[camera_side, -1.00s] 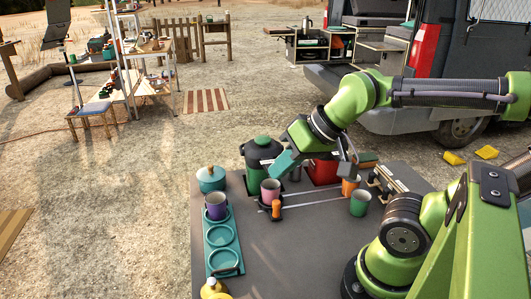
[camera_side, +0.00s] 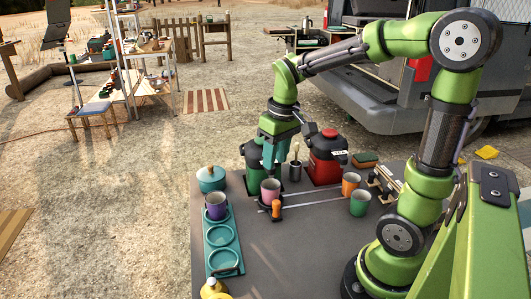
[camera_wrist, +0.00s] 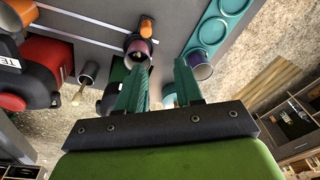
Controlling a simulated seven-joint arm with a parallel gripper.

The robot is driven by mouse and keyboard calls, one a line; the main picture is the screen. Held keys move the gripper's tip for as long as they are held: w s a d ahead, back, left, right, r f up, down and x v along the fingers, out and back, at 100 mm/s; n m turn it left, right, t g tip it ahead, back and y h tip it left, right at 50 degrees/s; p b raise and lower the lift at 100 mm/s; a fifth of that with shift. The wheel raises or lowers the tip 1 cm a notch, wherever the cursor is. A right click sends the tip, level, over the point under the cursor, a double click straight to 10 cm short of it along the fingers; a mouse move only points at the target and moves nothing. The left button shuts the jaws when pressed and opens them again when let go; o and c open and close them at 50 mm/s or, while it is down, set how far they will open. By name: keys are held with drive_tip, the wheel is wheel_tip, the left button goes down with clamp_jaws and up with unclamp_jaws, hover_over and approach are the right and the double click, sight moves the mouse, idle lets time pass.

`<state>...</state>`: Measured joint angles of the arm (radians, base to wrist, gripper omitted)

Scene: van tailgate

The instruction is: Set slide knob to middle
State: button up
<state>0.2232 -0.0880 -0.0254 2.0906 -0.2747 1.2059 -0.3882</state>
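The orange slide knob (camera_side: 276,211) stands at the left end of a pale rail pair (camera_side: 318,202) on the grey table. A pink mug (camera_side: 270,189) stands right behind it on a dark round base. The wrist view also shows the knob (camera_wrist: 146,28), the mug (camera_wrist: 138,50) and the rails (camera_wrist: 80,33) running left. My gripper (camera_side: 273,165) points down above and behind the mug, in front of the green canister. In the wrist view its teal fingers (camera_wrist: 160,72) are apart with nothing held between them. The knob is apart from the fingers.
A red canister (camera_side: 327,158) and a metal cup with utensils (camera_side: 295,171) stand behind the rails. An orange mug (camera_side: 350,184) and a green mug (camera_side: 360,203) are at the right. A teal tray (camera_side: 222,258) holds a purple mug (camera_side: 216,207) at left.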

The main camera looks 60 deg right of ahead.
sight(277, 201)
drive_tip(key=f+n, duration=0.1)
drive_tip(key=f, duration=0.4)
drive_tip(key=d+f+g, duration=0.1)
drive_tip(key=f, duration=0.5)
drive_tip(key=d+f+n, duration=0.1)
drive_tip(key=f, duration=0.4)
drive_tip(key=shift+w+f+n, duration=0.3)
clamp_jaws()
